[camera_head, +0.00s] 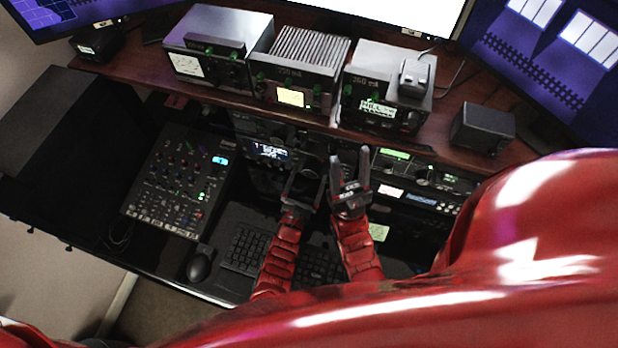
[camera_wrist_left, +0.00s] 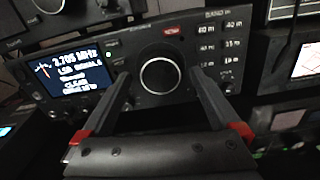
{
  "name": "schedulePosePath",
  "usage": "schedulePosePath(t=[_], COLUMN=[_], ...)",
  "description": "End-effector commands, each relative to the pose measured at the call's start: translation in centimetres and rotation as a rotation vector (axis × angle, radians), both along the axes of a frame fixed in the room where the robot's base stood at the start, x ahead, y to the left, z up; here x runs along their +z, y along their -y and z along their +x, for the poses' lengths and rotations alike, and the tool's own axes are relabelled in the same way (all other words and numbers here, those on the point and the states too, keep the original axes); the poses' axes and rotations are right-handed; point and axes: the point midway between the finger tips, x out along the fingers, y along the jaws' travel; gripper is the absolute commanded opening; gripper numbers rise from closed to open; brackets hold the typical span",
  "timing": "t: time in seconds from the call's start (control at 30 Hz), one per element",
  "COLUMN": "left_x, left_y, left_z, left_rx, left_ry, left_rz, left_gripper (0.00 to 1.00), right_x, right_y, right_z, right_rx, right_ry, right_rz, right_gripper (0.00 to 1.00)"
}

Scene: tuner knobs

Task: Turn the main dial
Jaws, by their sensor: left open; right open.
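The main dial (camera_wrist_left: 160,75) is a round black knob with a light ring on the front of a tuner radio (camera_wrist_left: 110,68), seen in the left wrist view. The radio's lit screen (camera_wrist_left: 70,76) is left of the dial and shows a frequency. My left gripper (camera_wrist_left: 160,88) is open, with one finger on each side of the dial as seen from the wrist. I cannot tell whether the fingers touch it. In the head view my left gripper (camera_head: 303,178) is in front of the radio (camera_head: 268,150) and hides the dial. My right gripper (camera_head: 350,165) is open and empty just to its right.
A wooden shelf (camera_head: 225,95) above holds several meter boxes. A mixer (camera_head: 180,180) lies to the left, with a mouse (camera_head: 200,265) and a keyboard (camera_head: 243,248) in front. More rack units (camera_head: 425,180) stand to the right. My two grippers are close together.

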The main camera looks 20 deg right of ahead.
Motion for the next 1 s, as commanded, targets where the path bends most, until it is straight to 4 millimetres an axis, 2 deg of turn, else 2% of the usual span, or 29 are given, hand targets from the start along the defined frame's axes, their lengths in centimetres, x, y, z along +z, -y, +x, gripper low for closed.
schedulePosePath(t=[0.1, 0.4, 0.87, 0.9, 1.0], left_x=[0.00, 0.06, 0.02, 0.01, 0.01], left_y=[0.50, 0.61, 0.59, 0.58, 0.56], left_z=[0.70, 0.82, 0.81, 0.80, 0.81], left_rx=[-0.001, -0.001, -0.001, -0.001, 0.000], left_ry=[0.002, 0.000, -0.001, -0.001, -0.003], left_rz=[-0.001, 0.000, -0.001, 0.000, -0.003], left_gripper=[0.97, 0.97, 0.14, 0.11, 0.11], right_x=[-0.45, -0.41, -0.42, -0.41, -0.40], right_y=[0.00, 0.00, 0.00, 0.00, 0.00], right_z=[0.00, 0.00, 0.00, 0.00, 0.00], right_rx=[0.000, 0.000, 0.000, 0.000, 0.000], right_ry=[0.000, 0.000, 0.000, 0.000, 0.000], right_rz=[0.000, 0.000, 0.000, 0.000, 0.000], right_gripper=[0.51, 0.51, 0.51, 0.51, 0.51])
